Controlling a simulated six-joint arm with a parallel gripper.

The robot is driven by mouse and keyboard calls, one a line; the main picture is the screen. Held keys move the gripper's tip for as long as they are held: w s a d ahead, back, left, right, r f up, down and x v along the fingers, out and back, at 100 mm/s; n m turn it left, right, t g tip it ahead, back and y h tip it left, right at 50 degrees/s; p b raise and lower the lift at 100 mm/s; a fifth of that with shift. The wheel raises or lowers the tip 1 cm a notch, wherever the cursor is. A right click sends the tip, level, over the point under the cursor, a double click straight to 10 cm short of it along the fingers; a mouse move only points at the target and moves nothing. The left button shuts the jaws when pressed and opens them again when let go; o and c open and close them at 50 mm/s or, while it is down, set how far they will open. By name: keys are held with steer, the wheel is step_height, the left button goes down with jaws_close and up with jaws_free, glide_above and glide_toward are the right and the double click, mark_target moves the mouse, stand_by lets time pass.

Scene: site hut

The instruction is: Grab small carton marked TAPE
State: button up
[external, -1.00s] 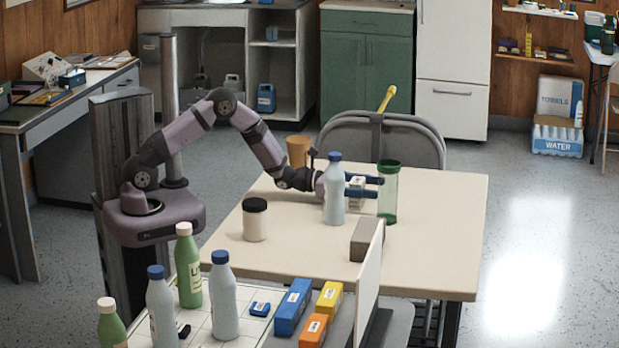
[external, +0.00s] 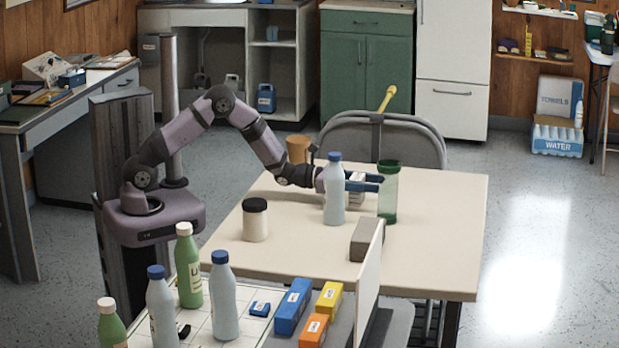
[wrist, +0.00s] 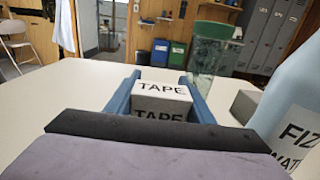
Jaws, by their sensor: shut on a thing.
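The small carton marked TAPE (wrist: 160,98) is white with black lettering and sits between the two blue fingers of my gripper (wrist: 160,92) in the wrist view. The gripper is shut on it. In the external view my gripper (external: 366,184) reaches out over the cream table, and the carton (external: 354,188) shows only in part behind a pale blue bottle. The carton looks upright and close to the tabletop; I cannot tell whether it touches it.
The pale blue bottle with a blue cap (external: 334,195) stands in front of my gripper. A grey block (external: 366,240), a white jar with a dark lid (external: 255,220) and a tan cup (external: 298,150) stand on the table (external: 430,250).

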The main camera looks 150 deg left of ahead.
step_height(320, 180, up, 17)
steer(key=shift+p, duration=0.3)
stand_by(0.3)
